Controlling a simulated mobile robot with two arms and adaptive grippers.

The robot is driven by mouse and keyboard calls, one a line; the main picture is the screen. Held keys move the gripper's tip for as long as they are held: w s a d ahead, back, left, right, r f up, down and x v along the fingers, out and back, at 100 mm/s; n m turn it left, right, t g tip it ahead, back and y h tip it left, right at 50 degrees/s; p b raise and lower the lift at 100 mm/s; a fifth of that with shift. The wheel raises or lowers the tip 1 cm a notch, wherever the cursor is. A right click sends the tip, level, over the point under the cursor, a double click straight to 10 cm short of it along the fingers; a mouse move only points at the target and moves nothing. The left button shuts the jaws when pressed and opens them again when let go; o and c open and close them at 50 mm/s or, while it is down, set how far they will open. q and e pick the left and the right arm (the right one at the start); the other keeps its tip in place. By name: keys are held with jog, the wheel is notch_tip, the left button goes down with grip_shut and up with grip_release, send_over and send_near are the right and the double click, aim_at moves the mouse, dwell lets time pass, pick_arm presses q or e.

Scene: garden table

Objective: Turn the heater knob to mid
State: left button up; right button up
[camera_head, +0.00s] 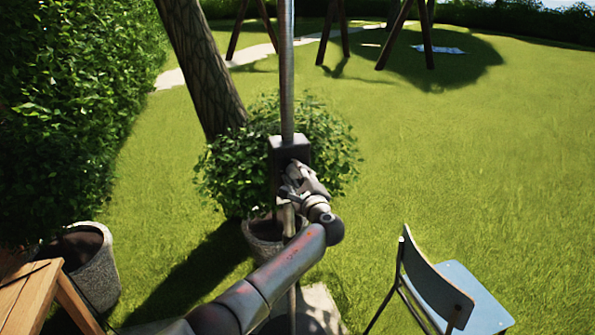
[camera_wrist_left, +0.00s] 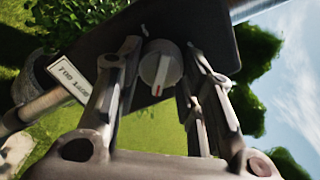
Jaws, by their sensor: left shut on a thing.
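The heater is a dark box (camera_head: 289,145) on a metal pole (camera_head: 287,70). My left gripper (camera_head: 300,172) is at the front of the box and hides the knob in the head view. In the left wrist view the fingers of my left gripper (camera_wrist_left: 163,60) stand on either side of the knob, shut on it. My right gripper is not in view.
A white label (camera_wrist_left: 70,78) with dark letters sits beside the knob. A bushy potted plant (camera_head: 335,150) stands behind the pole. A wooden table corner (camera_head: 25,300) is at lower left, a chair (camera_head: 440,285) at lower right. Open lawn lies to the right.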

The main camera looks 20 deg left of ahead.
pick_arm(q)
jog(key=m+p, duration=0.3)
jog(key=m, duration=0.2)
jog(key=shift+s+m, duration=0.1)
jog(key=shift+m, duration=0.2)
jog(key=m+p, duration=0.2)
jog(key=m, duration=0.1)
jog(key=shift+f, duration=0.1)
jog(key=shift+a+f+m+p, duration=0.15)
jog(key=shift+m+p, duration=0.35)
jog(key=shift+m, duration=0.3)
jog(key=shift+f, duration=0.1)
jog(key=o, duration=0.8)
jog(key=shift+o, duration=1)
jog(key=shift+s+r, duration=0.1)
jog(key=shift+r, duration=0.1)
